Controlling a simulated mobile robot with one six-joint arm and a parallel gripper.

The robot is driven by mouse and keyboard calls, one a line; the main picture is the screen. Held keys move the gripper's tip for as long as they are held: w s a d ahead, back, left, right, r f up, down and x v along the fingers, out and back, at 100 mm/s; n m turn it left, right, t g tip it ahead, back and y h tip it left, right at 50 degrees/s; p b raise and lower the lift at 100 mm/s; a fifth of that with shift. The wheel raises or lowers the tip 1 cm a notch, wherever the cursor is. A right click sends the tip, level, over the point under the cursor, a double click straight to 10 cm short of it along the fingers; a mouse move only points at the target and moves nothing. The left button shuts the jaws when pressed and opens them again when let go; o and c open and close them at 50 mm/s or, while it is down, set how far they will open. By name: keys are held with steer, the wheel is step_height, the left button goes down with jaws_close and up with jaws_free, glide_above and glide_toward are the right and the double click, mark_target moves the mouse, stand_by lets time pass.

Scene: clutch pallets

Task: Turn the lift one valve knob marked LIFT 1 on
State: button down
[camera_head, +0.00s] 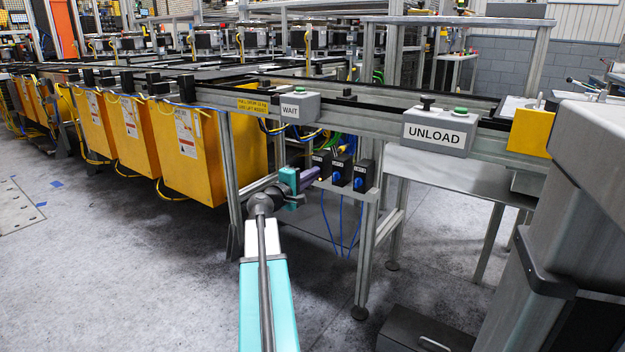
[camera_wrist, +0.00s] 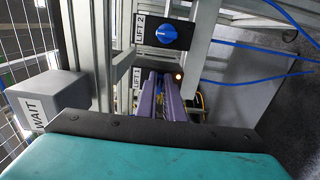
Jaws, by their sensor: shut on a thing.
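The LIFT 1 valve box (camera_head: 321,160) is the leftmost of three small dark boxes on the metal frame in the head view. Its LIFT 1 label (camera_wrist: 137,77) shows beside my fingers in the wrist view. My gripper (camera_head: 311,177) reaches this box from the left. Its purple fingers also show in the wrist view (camera_wrist: 162,80), shut on the LIFT 1 knob, which they hide. The knob's angle cannot be seen.
The LIFT 2 box with its blue knob (camera_wrist: 168,34) sits close beside my fingers. A third box (camera_head: 365,175) stands to its right. Blue hoses (camera_head: 341,220) hang below. The WAIT box (camera_head: 292,108) and UNLOAD box (camera_head: 438,138) sit on the rail above.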

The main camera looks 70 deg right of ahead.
steer(key=shift+f, duration=0.1)
steer(key=c, duration=1.9)
jaws_free()
steer(key=shift+o, duration=0.2)
steer(key=shift+a, duration=0.15)
steer(key=p+v, duration=0.4)
steer(key=v, duration=0.9)
steer(key=shift+a, duration=0.25)
steer(key=shift+w, duration=0.1)
